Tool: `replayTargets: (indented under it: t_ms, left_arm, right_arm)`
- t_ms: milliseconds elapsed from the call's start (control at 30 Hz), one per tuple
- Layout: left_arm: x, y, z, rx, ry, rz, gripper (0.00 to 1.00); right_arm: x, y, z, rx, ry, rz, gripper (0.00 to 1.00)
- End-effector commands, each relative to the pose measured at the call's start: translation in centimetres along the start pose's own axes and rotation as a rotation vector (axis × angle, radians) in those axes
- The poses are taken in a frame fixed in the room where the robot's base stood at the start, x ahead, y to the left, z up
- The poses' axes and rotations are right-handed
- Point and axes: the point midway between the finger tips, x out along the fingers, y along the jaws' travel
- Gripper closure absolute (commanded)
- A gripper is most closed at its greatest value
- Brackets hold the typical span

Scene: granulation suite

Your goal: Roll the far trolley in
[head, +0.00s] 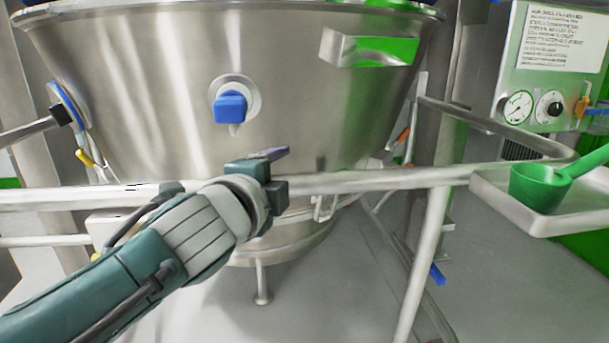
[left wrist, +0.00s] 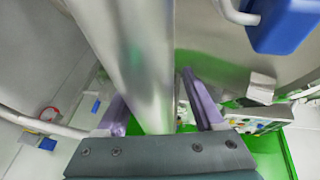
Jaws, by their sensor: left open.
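The trolley is a large steel bowl (head: 150,80) with a pale tubular push rail (head: 375,180) across its near side. A blue knob (head: 231,107) sits on the bowl's front. My left gripper (head: 272,155) is at the rail, below and right of that knob. In the left wrist view, the open purple fingers (left wrist: 160,105) stand on either side of a steel bar (left wrist: 135,50), with gaps visible beside it. The gripper is not closed on the bar. The bar's stretch behind my wrist is hidden in the head view. My right gripper is not in view.
A tray (head: 535,221) with a green scoop (head: 540,188) is at the right end of the rail. A gauge panel (head: 550,75) stands at the back right. Grey floor (head: 345,290) shows below the bowl, with a thin leg standing on it.

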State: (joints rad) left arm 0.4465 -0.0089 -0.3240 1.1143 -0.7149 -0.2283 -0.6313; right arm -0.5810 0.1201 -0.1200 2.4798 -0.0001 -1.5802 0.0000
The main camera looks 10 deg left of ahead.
Motion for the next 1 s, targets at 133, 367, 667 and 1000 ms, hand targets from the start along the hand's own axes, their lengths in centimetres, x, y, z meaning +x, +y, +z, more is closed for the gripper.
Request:
replayTargets:
  t_ms: [133, 367, 667, 1000]
  left_arm:
    - [-2.6, -0.5, 0.0, 0.0, 0.0, 0.002, 0.31]
    - [-6.7, -0.5, -0.1, 0.0, 0.0, 0.0, 0.31]
    - [-8.9, -0.3, -0.1, 0.0, 0.002, -0.003, 0.31]
    - [-8.9, -0.2, -0.1, 0.0, 0.002, -0.003, 0.44]
  right_arm:
    - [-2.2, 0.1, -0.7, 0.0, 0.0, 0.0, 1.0]
    - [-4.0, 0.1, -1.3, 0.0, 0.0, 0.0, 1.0]
    - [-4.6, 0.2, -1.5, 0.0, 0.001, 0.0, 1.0]
    - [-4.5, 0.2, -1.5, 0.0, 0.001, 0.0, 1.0]
